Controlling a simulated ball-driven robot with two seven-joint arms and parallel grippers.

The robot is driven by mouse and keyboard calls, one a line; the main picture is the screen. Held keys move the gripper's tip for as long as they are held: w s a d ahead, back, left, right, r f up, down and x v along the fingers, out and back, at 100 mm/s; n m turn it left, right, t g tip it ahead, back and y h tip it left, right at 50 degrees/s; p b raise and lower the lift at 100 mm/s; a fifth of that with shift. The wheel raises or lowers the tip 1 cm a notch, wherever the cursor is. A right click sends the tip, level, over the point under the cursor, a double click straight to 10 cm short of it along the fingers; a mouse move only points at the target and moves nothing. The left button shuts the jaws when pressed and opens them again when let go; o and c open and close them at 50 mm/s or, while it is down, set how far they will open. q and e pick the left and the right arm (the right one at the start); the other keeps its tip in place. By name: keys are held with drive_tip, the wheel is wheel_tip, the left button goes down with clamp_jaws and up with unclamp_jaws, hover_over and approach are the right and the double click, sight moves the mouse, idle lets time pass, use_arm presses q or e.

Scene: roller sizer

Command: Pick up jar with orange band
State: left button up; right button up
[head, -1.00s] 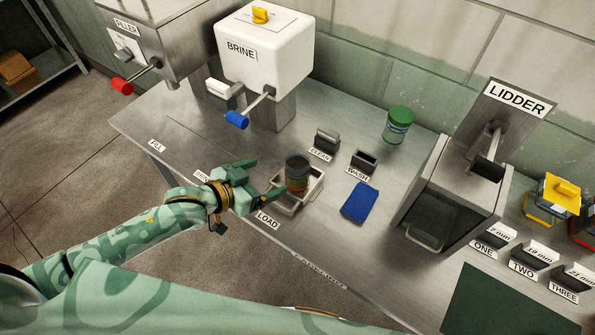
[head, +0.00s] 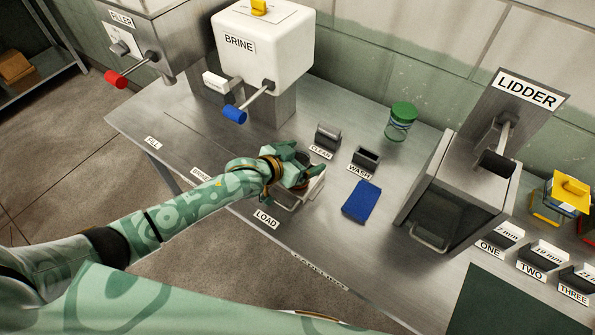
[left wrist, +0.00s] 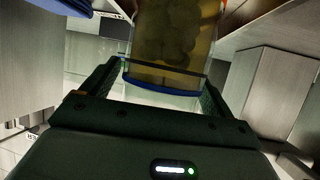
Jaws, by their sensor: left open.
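A glass jar (left wrist: 172,45) with brownish-yellow contents stands between the fingers of my left gripper (left wrist: 158,85) in the left wrist view. A dark blue rim runs along its near end, and bits of orange show at its sides near the top edge of the picture. My left gripper (head: 308,176) is open around the jar; contact cannot be told. In the head view the gripper sits over the pale tray (head: 288,203) at the LOAD label and hides nearly all of the jar. My right gripper is not in view.
A green-lidded jar (head: 402,122) stands at the back. A blue cloth (head: 361,201) and the CLEAN (head: 328,137) and WASH (head: 366,158) holders lie right of the tray. The brine machine (head: 262,50) is behind, the lidder (head: 455,190) at right. The bench left of the tray is clear.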

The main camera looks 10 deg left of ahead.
use_arm(q)
drive_tip(key=shift+r, duration=0.1)
drive_tip(key=c, duration=1.3)
drive_tip(key=shift+o, duration=0.2)
